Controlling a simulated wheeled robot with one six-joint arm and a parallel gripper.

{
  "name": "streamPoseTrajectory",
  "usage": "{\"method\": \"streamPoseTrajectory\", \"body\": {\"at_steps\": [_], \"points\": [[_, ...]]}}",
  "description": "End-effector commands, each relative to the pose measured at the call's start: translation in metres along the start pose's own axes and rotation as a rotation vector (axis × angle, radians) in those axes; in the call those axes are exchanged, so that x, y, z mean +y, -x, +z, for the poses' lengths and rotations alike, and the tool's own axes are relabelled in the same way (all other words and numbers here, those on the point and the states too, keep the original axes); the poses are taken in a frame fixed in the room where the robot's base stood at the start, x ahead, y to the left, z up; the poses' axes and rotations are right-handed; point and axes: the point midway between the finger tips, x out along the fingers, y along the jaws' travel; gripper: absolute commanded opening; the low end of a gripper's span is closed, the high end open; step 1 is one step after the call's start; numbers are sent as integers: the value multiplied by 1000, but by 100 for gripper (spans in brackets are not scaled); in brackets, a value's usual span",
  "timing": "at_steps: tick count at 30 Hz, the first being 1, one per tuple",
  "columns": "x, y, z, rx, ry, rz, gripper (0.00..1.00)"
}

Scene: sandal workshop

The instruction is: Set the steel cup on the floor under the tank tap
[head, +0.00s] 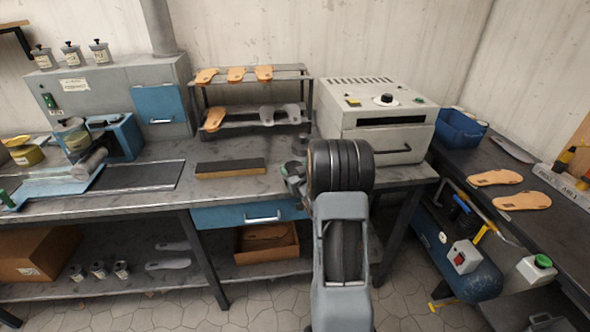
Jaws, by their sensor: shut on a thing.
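My gripper (293,178) is above the middle bench, mostly hidden behind my own arm's dark wrist joint. It is shut on a small, dark grey round thing (300,144), which looks like the steel cup. Only part of it shows, and its tilt and exact height over the bench cannot be told. The blue tank (474,270) lies under the right bench.
The tiled floor (400,300) is open between the benches. A leg of the middle bench (398,225) stands left of the tank. A red-button box (463,257) and hanging tools are at the right bench's edge. A grey oven (385,120) stands behind my arm.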

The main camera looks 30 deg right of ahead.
Motion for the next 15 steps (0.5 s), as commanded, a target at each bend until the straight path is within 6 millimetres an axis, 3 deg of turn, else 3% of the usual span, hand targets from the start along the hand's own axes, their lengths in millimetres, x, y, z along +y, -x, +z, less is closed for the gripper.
{"method": "streamPoseTrajectory", "body": {"at_steps": [12, 13, 15], "points": [[0, 0, 5, 1, 0, 0, 50], [0, 0, 4, 0, 0, 0, 76], [0, 0, 3, 0, 0, 0, 83]]}}
